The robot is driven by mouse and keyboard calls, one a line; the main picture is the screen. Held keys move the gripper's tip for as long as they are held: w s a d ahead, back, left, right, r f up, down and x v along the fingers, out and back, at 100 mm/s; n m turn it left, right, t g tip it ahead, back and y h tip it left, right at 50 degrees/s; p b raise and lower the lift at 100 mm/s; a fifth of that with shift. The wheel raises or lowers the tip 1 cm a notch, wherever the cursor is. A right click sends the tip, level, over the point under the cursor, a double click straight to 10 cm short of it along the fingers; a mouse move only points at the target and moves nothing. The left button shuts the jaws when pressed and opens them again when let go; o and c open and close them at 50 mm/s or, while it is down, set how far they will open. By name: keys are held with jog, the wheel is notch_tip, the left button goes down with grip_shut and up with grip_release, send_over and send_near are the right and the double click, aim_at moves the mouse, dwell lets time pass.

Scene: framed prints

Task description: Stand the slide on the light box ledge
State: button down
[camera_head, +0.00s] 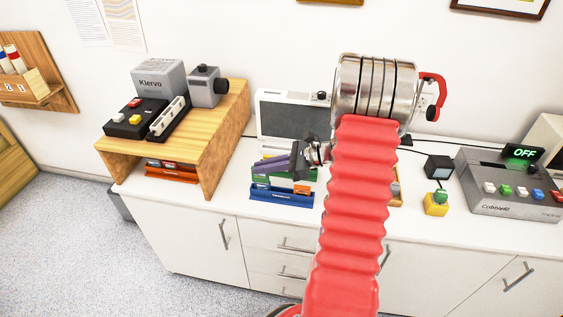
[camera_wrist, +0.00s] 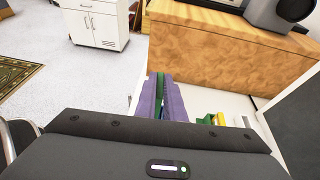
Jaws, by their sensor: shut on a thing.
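My gripper (camera_head: 272,164) has two purple fingers, seen left of my arm in the head view. In the wrist view the fingers are shut on a green slide (camera_wrist: 160,88), which shows as a thin strip between them. In the head view green (camera_head: 300,173) shows behind and beside the fingers, just above a blue rack (camera_head: 281,195). I cannot tell whether the held slide is clear of the rack. The light box (camera_head: 286,115), a white frame around a dark grey screen, stands behind. Its ledge is partly hidden by my gripper and arm.
A wooden stand (camera_head: 215,135) with grey devices on top and an orange rack (camera_head: 170,171) beneath is at left. Right of my arm are a yellow block (camera_head: 436,209), a small black cube (camera_head: 438,166) and a grey console (camera_head: 510,190) reading OFF. Free counter lies in front.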

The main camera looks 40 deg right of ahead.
jog(key=w+a+f+n+g, duration=0.1)
jog(key=a+f, duration=0.1)
jog(key=a, duration=0.6)
jog(key=w+a+f+g+y, duration=0.1)
jog(key=w+a+f, duration=0.1)
jog(key=a, duration=0.7)
jog(key=w+a+f+n+y, duration=0.1)
jog(key=a+f, duration=0.2)
jog(key=a, duration=0.6)
jog(key=shift+w+a+f+n+g, duration=0.15)
jog(key=shift+w+f+n+g, duration=0.15)
jog(key=shift+w+g, duration=0.1)
jog(key=shift+s, duration=0.1)
